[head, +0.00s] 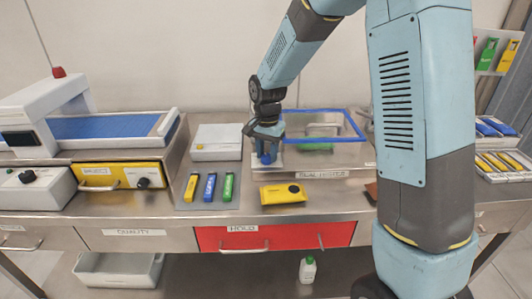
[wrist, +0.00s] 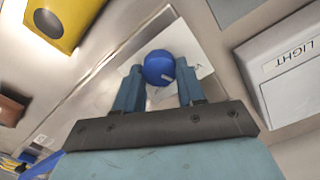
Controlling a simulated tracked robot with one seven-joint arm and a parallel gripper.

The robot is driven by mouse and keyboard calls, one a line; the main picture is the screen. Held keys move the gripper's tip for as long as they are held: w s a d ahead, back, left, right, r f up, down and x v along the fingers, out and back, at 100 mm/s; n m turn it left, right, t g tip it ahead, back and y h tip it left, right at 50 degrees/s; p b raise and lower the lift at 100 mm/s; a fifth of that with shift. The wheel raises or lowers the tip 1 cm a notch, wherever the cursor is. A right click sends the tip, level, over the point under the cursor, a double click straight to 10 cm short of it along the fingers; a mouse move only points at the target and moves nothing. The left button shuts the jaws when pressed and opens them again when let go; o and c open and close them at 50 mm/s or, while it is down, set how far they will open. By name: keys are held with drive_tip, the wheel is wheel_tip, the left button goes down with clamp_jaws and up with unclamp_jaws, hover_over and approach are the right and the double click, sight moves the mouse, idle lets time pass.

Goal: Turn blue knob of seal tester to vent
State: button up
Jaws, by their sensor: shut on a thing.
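The blue knob (wrist: 159,67) sits between the two fingers of my gripper (wrist: 160,88) in the wrist view. A short pale mark shows on the knob's face, and a white label lies behind it, mostly covered. In the head view my gripper (head: 266,148) reaches down over the knob (head: 266,158) at the left end of the seal tester (head: 335,173). My gripper is shut on the knob. The label's words are hidden, so I cannot tell which setting the mark points to.
A blue-framed lid (head: 325,123) is behind. A red drawer (head: 285,237) is below.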

sight(267, 155)
drive_tip(key=shift+w+r+n, duration=0.1)
drive_tip(key=shift+w+n, duration=0.05)
drive_tip(key=shift+n, duration=1.05)
drive_tip(key=o, duration=1.1)
drive_tip(key=shift+c, duration=0.2)
wheel_tip(267, 155, up, 8)
drive_tip(key=shift+f, duration=0.25)
drive_tip(key=shift+r, duration=0.15)
